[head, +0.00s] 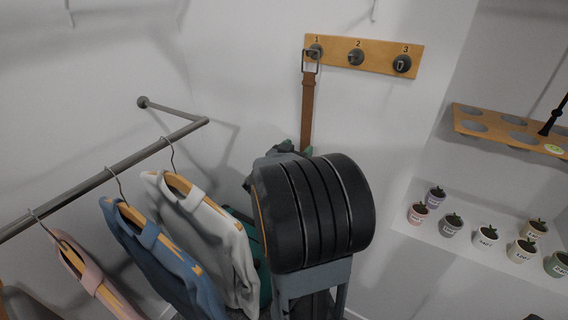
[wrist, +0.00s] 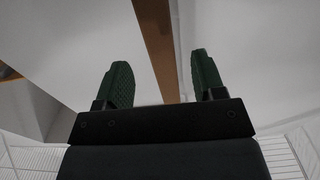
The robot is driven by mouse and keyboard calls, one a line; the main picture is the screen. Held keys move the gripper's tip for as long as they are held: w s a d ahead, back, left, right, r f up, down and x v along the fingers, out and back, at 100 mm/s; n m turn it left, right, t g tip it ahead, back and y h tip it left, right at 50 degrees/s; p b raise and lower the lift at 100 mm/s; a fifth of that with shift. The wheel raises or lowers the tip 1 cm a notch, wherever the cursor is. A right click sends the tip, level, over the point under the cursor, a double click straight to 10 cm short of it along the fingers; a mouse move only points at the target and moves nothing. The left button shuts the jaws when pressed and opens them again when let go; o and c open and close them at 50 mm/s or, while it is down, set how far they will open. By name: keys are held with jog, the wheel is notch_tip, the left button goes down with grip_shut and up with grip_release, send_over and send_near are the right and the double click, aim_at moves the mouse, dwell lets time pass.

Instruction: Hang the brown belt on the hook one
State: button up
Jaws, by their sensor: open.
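The brown belt (head: 308,108) hangs down from hook 1 (head: 316,50) on the wooden hook board (head: 336,52), with its metal buckle at the hook. Its lower part is hidden behind my arm in the head view. In the wrist view the belt strap (wrist: 160,50) runs down between and beyond my gripper's two green fingers. My gripper (wrist: 162,82) is open, with a gap on both sides of the strap. In the head view my gripper is mostly hidden behind my dark wrist; only a little green shows beside the belt.
Hook 2 (head: 356,57) and hook 3 (head: 402,64) are bare. A clothes rail (head: 103,178) with several hanging shirts is at left. A shelf with several small labelled pots (head: 488,237) and a wooden rack with round holes (head: 510,131) are at right.

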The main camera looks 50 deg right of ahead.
jog(key=v, duration=1)
jog(key=shift+a, duration=0.15)
